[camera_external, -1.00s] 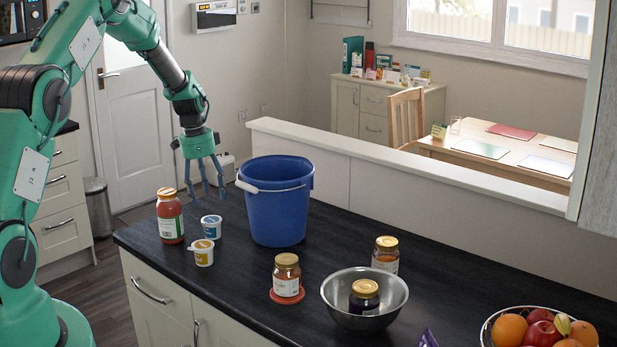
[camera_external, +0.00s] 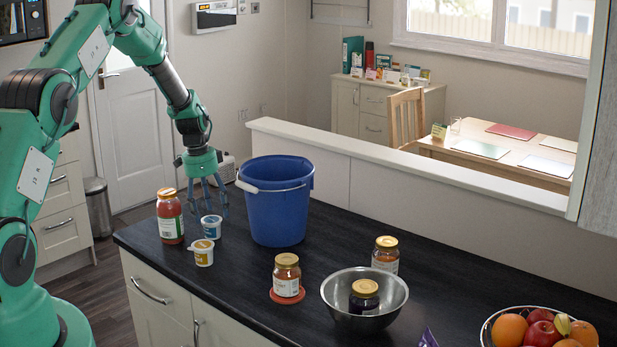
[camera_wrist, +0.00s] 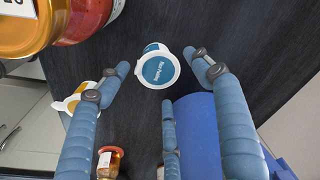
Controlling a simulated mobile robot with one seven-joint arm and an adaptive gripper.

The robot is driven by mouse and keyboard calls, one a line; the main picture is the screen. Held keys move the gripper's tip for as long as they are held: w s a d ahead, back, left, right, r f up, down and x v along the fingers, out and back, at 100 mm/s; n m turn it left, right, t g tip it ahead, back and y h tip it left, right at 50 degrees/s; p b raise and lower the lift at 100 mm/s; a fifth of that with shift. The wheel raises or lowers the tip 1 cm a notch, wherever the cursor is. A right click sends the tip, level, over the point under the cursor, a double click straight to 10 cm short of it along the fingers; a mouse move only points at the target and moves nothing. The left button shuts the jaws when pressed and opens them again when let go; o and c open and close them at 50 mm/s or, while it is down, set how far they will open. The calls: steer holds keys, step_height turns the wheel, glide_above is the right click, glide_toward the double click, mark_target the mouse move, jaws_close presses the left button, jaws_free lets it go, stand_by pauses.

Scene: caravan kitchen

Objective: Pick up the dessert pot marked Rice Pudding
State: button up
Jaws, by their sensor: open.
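The Rice Pudding pot (camera_external: 211,226) is a small white tub with a blue label, standing on the dark worktop. In the wrist view its blue lid label (camera_wrist: 159,70) faces me and seems to read Rice Pudding. My gripper (camera_external: 214,213) points down just behind and above the pot, its blue fingers spread. In the wrist view the open fingers (camera_wrist: 160,72) lie on either side of the pot, with nothing held. A second white pot with a yellow label (camera_external: 203,253) stands just in front; it shows partly behind a finger in the wrist view (camera_wrist: 77,97).
A red-sauce jar (camera_external: 170,217) stands close left of the pot, and a blue bucket (camera_external: 279,208) close right. Farther right are a jar on a red disc (camera_external: 286,275), another jar (camera_external: 385,254), a metal bowl (camera_external: 337,290) holding a jar, and a fruit bowl (camera_external: 487,330).

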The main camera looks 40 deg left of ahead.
mark_target(212, 221)
steer(key=shift+d+f, duration=0.1)
steer(key=shift+f, duration=1.85)
steer(key=c, duration=0.7)
